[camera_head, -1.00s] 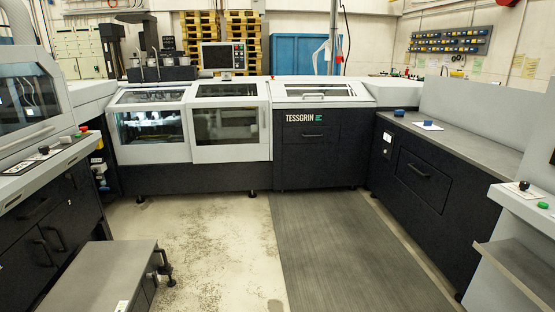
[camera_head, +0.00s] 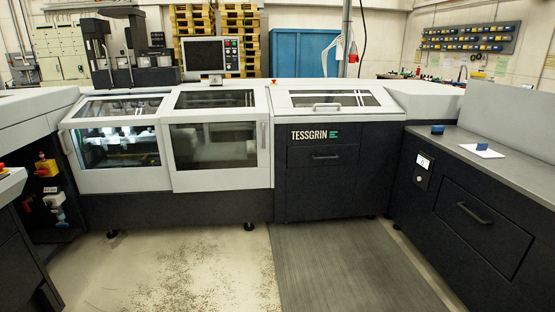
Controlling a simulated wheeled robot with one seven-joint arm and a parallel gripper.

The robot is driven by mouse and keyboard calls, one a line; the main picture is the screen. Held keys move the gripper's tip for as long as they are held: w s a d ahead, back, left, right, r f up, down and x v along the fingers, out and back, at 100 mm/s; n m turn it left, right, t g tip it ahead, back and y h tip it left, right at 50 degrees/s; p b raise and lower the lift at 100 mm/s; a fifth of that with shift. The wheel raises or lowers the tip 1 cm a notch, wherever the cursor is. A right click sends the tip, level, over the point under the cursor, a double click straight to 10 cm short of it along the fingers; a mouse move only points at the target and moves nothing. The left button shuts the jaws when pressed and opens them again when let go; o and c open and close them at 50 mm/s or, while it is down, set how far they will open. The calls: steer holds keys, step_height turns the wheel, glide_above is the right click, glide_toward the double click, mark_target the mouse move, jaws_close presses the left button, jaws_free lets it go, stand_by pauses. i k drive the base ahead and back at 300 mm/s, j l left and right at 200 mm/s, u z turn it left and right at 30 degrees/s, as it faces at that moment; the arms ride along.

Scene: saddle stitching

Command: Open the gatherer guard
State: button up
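A long grey and black machine stands ahead of me, and no visible label tells which cover is the gatherer guard. The left windowed guard (camera_head: 119,147) is shut, with lit mechanism behind it. The middle windowed guard (camera_head: 216,145) is shut and has a vertical handle (camera_head: 264,136) at its right edge. The right section, marked TESSGRIN, has a shut top lid (camera_head: 352,99) with a bar handle (camera_head: 327,106). My gripper is not in view.
A counter unit (camera_head: 480,165) borders the right, and another machine's edge (camera_head: 15,185) borders the left. A monitor (camera_head: 206,54) stands behind the machine.

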mark_target(286, 101)
steer(key=i+l, duration=0.1)
steer(key=i, duration=3.7)
steer(key=i+u, duration=0.6)
steer(key=k, duration=0.1)
